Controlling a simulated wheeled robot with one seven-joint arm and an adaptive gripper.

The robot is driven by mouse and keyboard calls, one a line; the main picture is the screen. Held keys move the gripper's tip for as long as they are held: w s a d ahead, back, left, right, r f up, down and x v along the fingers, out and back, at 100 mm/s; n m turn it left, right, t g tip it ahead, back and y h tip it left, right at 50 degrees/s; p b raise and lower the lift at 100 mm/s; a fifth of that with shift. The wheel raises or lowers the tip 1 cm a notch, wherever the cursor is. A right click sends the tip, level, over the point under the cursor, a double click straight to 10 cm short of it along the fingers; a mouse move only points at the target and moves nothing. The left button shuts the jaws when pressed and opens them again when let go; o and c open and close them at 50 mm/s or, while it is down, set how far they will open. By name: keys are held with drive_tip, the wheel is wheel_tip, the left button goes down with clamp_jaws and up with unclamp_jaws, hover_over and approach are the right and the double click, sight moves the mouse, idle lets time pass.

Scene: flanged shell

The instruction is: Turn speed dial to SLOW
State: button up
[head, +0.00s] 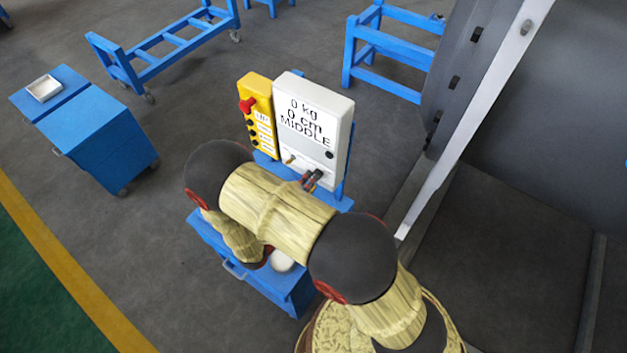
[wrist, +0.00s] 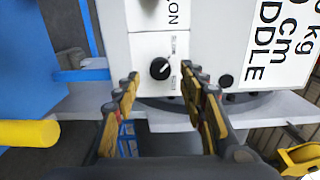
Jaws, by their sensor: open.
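The speed dial (wrist: 159,68) is a small round black knob with a white pointer mark, on a white panel with small labels I cannot read fully. My gripper (wrist: 162,76) is open, its fingertips on either side of the dial in the wrist view; I cannot tell whether they touch it. In the head view my gripper (head: 312,180) is at the lower part of the white control box (head: 341,110), and it hides the dial there. The box's display (head: 306,120) reads 0 kg, 0 cm, MIDDLE.
A second knob (wrist: 148,5) marked ON sits beside the dial. A black button (wrist: 225,80) is close to my right finger. A yellow box (head: 256,95) with a red knob adjoins the control box. A large grey shell (head: 560,120) stands at the right.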

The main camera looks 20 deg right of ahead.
drive_tip(key=v, duration=0.9)
drive_tip(key=shift+s+a, duration=0.15)
